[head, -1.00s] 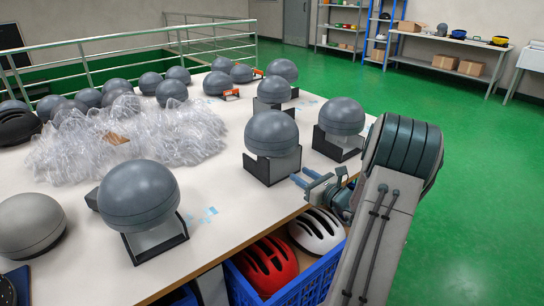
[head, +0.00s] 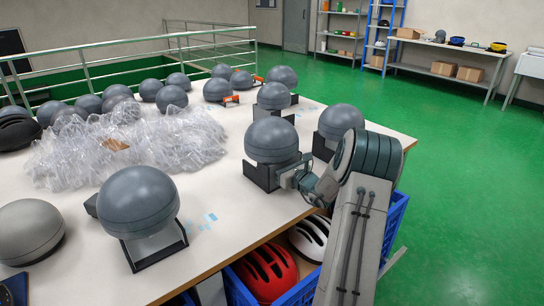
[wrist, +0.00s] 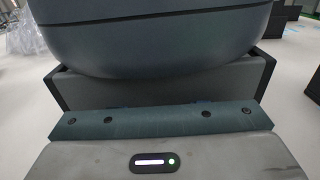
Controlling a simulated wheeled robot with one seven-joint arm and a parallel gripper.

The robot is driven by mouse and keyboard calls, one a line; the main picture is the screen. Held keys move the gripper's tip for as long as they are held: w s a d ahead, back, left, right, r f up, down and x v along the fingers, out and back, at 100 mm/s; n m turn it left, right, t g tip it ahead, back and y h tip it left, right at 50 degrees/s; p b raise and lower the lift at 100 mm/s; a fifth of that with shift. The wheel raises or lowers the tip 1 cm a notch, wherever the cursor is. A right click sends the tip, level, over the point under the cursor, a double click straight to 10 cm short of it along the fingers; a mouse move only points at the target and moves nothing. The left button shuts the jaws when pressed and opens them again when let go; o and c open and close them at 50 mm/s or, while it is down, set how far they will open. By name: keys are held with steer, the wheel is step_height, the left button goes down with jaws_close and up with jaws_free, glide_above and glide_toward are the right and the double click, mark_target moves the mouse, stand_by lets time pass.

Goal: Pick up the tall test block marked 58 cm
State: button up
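Several dark grey domed test blocks stand on the white table. No 58 cm mark can be read on any of them. My gripper (head: 287,178) is at the front right of one tall domed block (head: 271,140), low beside its black stand (head: 262,176). In the wrist view the same block's dome (wrist: 155,35) fills the upper part, with a lighter grey neck (wrist: 150,90) below it between black stand sides. My gripper's teal edge lies close in front of the neck. The fingertips are hidden, so whether they are open or shut on the block is unclear.
Similar domed blocks stand at right (head: 341,122), behind (head: 273,96) and front left (head: 138,202). Clear crumpled wrap (head: 120,145) covers the table's left middle. A blue crate (head: 300,288) with a red helmet (head: 266,272) and a white helmet (head: 309,240) sits below the table edge.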

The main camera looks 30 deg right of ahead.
steer(key=shift+w, duration=0.2)
jaws_close()
stand_by(1.2)
steer(key=shift+r, duration=0.15)
